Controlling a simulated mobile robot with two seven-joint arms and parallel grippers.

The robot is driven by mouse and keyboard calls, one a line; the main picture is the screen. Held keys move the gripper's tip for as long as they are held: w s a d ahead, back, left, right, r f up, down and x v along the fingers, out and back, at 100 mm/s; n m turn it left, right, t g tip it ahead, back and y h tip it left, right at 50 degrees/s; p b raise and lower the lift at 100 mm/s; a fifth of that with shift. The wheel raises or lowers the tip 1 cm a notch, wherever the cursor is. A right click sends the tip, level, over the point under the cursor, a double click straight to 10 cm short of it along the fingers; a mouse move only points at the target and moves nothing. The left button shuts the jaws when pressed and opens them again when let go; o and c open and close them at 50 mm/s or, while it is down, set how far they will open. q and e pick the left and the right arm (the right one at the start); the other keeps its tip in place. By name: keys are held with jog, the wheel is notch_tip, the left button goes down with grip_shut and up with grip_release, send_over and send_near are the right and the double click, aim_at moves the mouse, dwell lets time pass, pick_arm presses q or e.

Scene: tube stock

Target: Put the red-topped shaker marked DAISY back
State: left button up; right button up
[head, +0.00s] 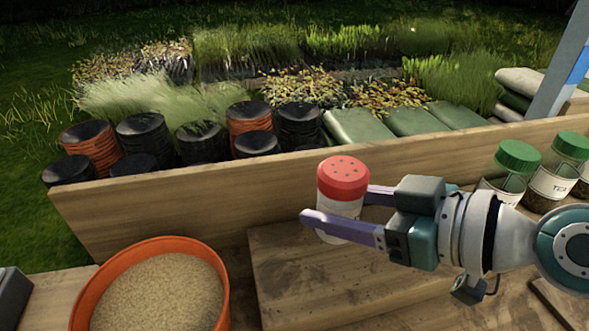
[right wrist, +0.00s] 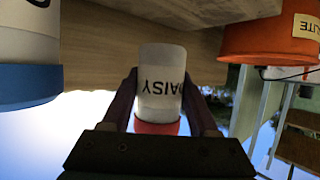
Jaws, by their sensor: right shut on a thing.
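The red-topped shaker (head: 343,182) is upright between the purple fingers of my right gripper (head: 335,208), which is shut on it. In the right wrist view the shaker (right wrist: 160,85) appears upside down, with the word DAISY on its white body and the red top at the bottom. It is over the raised wooden board (head: 300,280), in front of the long wooden plank; I cannot tell whether its base touches the board. My left gripper is not in view.
An orange tub of grain-like material (head: 80,318) stands at front left. Green-topped jars (head: 518,156) stand at right. A blue-topped white container (right wrist: 30,85) and an orange pot (right wrist: 262,42) show in the right wrist view. Dark and orange pots (head: 145,135) stand behind the plank (head: 200,190).

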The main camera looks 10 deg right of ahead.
pick_arm(q)
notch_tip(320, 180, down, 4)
jog(key=b, duration=0.3)
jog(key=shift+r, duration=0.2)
pick_arm(e)
notch_tip(320, 180, down, 5)
jog(key=shift+r, duration=0.15)
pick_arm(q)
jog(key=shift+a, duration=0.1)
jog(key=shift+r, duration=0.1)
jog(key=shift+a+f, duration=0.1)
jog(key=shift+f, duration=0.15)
pick_arm(e)
jog(key=shift+f, duration=0.2)
jog(key=o, duration=1.4)
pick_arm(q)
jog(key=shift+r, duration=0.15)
pick_arm(e)
jog(key=shift+r, duration=0.1)
